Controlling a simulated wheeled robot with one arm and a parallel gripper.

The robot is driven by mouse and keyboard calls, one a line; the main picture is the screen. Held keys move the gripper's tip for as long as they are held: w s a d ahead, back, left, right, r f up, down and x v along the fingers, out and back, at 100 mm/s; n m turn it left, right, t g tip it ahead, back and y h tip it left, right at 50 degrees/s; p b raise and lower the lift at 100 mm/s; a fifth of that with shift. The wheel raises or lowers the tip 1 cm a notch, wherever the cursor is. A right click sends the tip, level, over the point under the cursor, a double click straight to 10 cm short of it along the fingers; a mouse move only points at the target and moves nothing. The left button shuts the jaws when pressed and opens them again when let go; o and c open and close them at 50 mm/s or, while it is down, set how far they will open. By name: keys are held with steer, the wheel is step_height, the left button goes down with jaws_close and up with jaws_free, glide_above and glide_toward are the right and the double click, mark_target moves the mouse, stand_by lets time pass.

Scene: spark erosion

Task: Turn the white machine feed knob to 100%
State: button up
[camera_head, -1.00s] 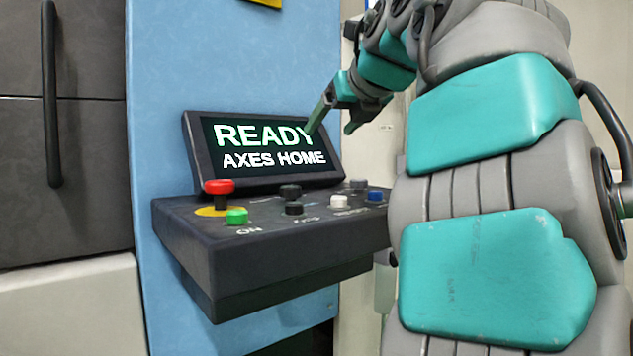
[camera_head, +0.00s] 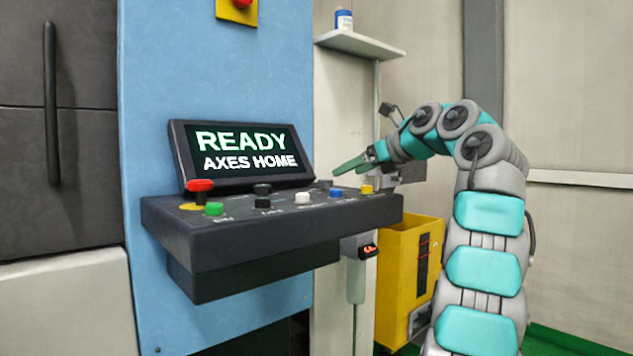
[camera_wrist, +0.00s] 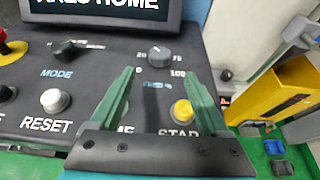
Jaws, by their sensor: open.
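The feed knob is a grey round knob (camera_wrist: 160,57) at the back right of the control panel, with numbers around it, 0 at lower left and 100 at lower right. Its pointer is too small to read. In the head view it is a small grey knob (camera_head: 324,184) near the panel's back edge. My gripper (camera_wrist: 165,76) is open and empty. In the wrist view its two green fingers stand either side of the label below the knob, apart from the knob. In the head view my gripper (camera_head: 338,170) hangs above the panel's right end.
The panel (camera_head: 240,235) carries a red stop button (camera_head: 200,186), a green button (camera_head: 214,209), a black mode knob (camera_wrist: 68,48), a white RESET button (camera_wrist: 55,100) and a yellow START button (camera_wrist: 183,110). The screen (camera_head: 245,150) rises behind. A yellow bin (camera_head: 398,275) stands at right.

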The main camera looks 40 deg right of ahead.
mark_target(331, 181)
steer(key=shift+x, duration=3.95)
steer(key=shift+c, duration=0.2)
steer(key=shift+s, duration=0.1)
jaws_close()
